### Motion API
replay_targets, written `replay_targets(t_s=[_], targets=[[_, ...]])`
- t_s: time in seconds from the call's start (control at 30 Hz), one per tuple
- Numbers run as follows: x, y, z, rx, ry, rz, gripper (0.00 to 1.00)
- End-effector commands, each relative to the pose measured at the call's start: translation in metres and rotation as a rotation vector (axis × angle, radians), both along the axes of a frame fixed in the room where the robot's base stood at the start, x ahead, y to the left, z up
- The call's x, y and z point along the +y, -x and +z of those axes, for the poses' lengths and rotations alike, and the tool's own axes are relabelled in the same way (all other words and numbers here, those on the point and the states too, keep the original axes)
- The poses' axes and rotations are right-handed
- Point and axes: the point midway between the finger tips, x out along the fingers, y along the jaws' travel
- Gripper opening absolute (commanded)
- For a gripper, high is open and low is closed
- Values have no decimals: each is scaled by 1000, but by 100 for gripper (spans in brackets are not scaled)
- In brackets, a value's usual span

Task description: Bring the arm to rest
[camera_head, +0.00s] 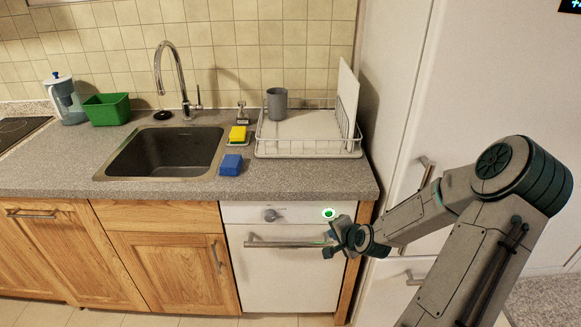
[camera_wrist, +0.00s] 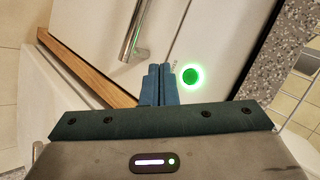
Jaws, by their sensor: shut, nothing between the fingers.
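My gripper (camera_head: 331,240) is in front of the white dishwasher (camera_head: 285,270), near the right part of its panel. The wrist view shows the two fingers (camera_wrist: 160,80) pressed together with nothing between them. A glowing green round light (camera_head: 328,213) shows on the dishwasher panel just above my gripper, and it appears in the wrist view (camera_wrist: 190,76) right of the fingertips. The dishwasher handle (camera_head: 285,243) runs to the left of my gripper. I cannot tell whether the fingers touch the dishwasher.
The grey counter (camera_head: 300,182) holds a sink (camera_head: 165,152), a dish rack (camera_head: 305,135) with a grey cup (camera_head: 277,101), a yellow sponge (camera_head: 238,133), a blue block (camera_head: 231,165) and a green bin (camera_head: 106,108). A white fridge (camera_head: 400,130) stands close behind my arm.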

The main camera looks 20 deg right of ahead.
Motion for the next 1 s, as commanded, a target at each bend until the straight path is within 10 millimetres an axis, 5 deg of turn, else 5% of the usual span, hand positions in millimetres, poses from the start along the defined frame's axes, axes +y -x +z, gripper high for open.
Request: replay_targets(t_s=[0.23,0.47,1.0], targets=[[13,7,4,69,86,86,0],[41,35,27,257,336,316,0],[108,131,147,493,715,731,0]])
